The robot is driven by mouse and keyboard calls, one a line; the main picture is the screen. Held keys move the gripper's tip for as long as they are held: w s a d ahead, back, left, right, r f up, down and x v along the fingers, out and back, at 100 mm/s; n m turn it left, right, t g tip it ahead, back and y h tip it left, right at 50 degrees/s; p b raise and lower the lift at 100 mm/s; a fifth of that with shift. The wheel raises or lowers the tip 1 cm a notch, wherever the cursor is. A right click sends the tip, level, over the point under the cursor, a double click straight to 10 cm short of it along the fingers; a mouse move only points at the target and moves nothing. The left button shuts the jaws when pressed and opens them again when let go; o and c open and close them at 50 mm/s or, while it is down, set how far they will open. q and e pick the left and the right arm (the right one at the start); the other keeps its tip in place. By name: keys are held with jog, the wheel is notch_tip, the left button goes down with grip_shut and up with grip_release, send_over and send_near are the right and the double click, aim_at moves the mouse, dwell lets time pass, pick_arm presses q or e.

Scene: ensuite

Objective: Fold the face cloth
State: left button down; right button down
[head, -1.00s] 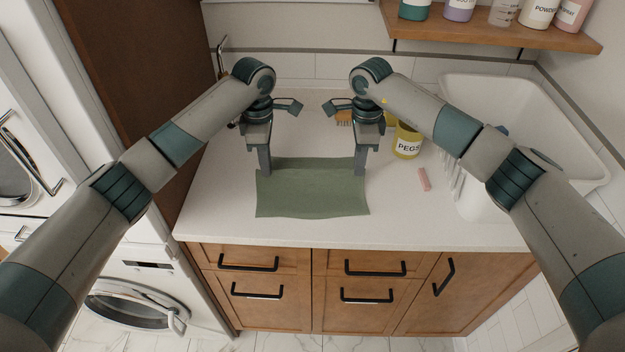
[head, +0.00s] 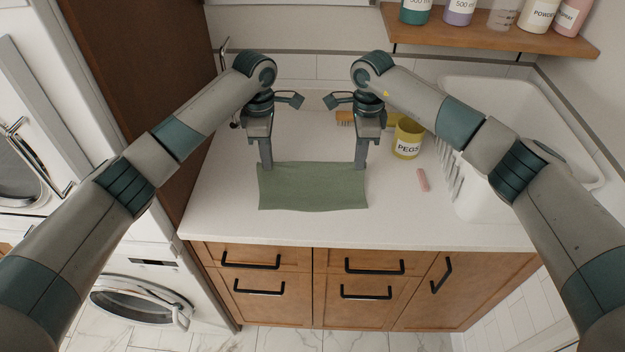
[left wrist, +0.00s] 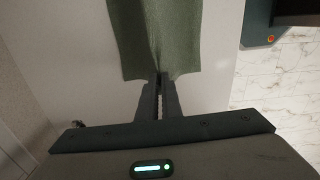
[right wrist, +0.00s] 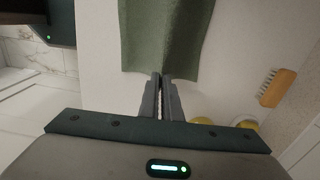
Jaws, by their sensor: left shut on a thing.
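The green face cloth (head: 312,188) lies spread over the white counter, with its far edge at my grippers. My left gripper (head: 266,165) is shut on its far left corner area; the left wrist view shows the cloth (left wrist: 155,35) puckered between the fingertips (left wrist: 160,78). My right gripper (head: 360,165) is at the far right corner area, its fingers closed on the cloth edge in the right wrist view (right wrist: 162,78). I cannot tell how far the held edge is above the counter.
A yellow pegs tub (head: 407,140), a pink bar (head: 423,180) and a wooden brush (head: 345,118) are right of and behind the cloth. A white sink (head: 490,105) is at right. The counter (head: 225,215) is clear left of and in front of the cloth.

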notch_tip(320, 180, up, 11)
jog(key=p, duration=0.9)
jog(key=shift+a, duration=0.2)
jog(key=shift+f, duration=0.15)
